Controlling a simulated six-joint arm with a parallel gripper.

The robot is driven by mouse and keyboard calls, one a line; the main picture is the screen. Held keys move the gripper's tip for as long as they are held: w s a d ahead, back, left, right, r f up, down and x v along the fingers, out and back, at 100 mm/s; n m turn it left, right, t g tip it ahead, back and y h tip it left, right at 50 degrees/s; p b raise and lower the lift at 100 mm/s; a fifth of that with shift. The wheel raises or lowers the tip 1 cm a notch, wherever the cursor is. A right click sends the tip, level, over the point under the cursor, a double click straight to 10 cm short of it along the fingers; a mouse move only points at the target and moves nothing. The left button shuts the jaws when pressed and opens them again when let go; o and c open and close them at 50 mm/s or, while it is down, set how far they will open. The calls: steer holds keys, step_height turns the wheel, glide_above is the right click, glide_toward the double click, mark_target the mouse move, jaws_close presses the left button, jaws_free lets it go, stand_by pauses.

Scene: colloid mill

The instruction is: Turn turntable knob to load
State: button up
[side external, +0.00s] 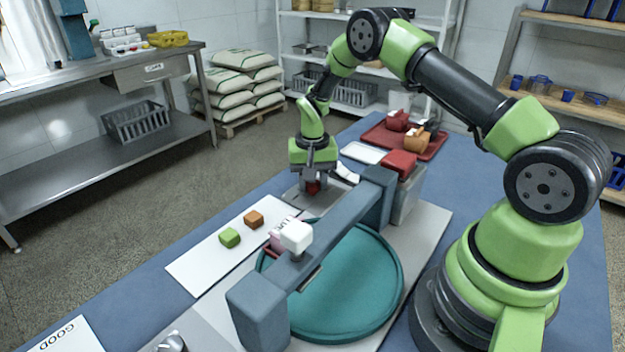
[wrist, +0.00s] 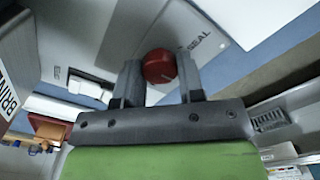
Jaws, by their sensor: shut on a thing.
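My gripper (side external: 313,184) points down at the far end of the work table, beyond the teal turntable (side external: 350,300). In the wrist view, my gripper's two fingers (wrist: 158,72) are closed on the sides of a round red knob (wrist: 160,65). The knob sits over a grey plate (wrist: 215,25) marked "SEAL"; it also shows as a small red patch under the fingers in the side view (side external: 313,188). Which way the knob points cannot be told.
A blue-grey beam (side external: 325,245) on posts spans the turntable, with a white block (side external: 296,236) at it. Green (side external: 230,238) and orange (side external: 253,219) cubes lie on a white board (side external: 200,270). A red tray (side external: 432,150) with items stands behind, right of my gripper.

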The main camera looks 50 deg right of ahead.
steer(key=o, duration=0.9)
step_height(320, 180, up, 10)
steer(key=shift+f, duration=0.1)
